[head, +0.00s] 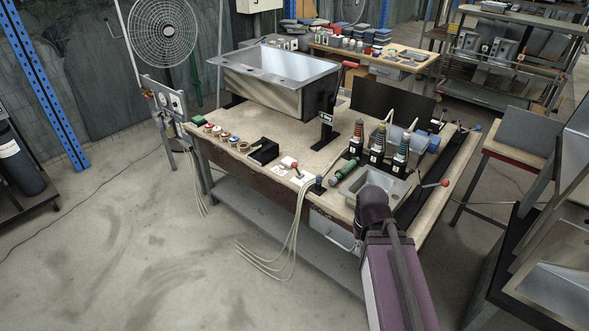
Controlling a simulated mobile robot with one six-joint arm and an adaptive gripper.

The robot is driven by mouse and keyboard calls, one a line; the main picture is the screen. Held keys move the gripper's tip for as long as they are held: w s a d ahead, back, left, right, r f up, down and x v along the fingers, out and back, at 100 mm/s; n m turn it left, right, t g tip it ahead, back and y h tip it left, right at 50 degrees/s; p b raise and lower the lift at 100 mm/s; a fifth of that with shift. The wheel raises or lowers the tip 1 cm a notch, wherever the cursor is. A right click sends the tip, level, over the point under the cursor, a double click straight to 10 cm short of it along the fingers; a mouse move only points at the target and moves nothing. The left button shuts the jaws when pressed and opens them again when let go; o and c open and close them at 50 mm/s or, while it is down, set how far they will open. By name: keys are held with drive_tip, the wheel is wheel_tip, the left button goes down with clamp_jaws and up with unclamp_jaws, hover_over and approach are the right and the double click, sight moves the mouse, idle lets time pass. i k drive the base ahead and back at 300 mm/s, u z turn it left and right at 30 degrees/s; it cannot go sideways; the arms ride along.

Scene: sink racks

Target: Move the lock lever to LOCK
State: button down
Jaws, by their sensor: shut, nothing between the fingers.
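Several red-ended levers show in the head view, and no readable lettering tells me which is the lock lever. One small lever with a red knob (294,165) sits on a pale base at the bench's front edge, beside a small white marked card (280,172). Another red-knobbed lever (444,183) sticks out at the bench's right end. My purple arm reaches in from the lower right over the bench's front right corner. My gripper's fingers do not show.
The workbench (225,130) carries several colour-banded black posts (378,142), a grey tray (352,188), a green cylinder (343,172) and a black block (264,150). Pale cables (297,215) hang off the front edge. A rack stands close on the right.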

sight(293, 164)
drive_tip(key=u, duration=0.05)
drive_tip(key=i, duration=1)
drive_tip(key=z, duration=0.05)
